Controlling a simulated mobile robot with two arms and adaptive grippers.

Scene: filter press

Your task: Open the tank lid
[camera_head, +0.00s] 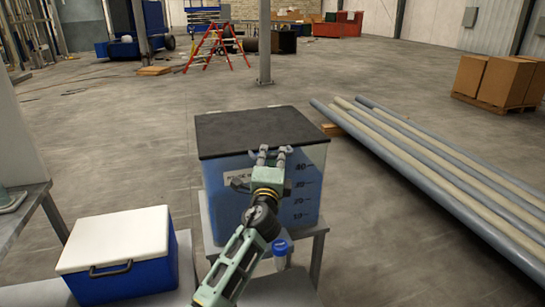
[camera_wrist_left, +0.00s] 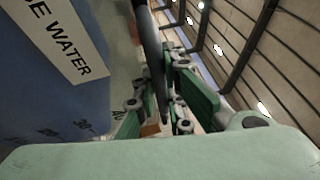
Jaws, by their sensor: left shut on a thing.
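The blue tank (camera_head: 305,200) stands on a grey stand, with level marks on its front. Its dark flat lid (camera_head: 250,130) lies level over the top. My left gripper (camera_head: 271,155) is at the middle of the lid's front edge and is shut on the lid there. In the left wrist view the tank (camera_wrist_left: 40,100) with its "WATER" label is at left, and the dark lid (camera_wrist_left: 151,50) appears edge-on, running down between the green fingers of my left gripper (camera_wrist_left: 160,100). The exact finger contact is partly hidden. My right gripper is not in view.
A blue cooler with a white top (camera_head: 118,240) stands left of the tank. Long pipes (camera_head: 430,165) lie to the right. A column (camera_head: 265,45) and red ladder (camera_head: 217,48) stand behind, with open floor between.

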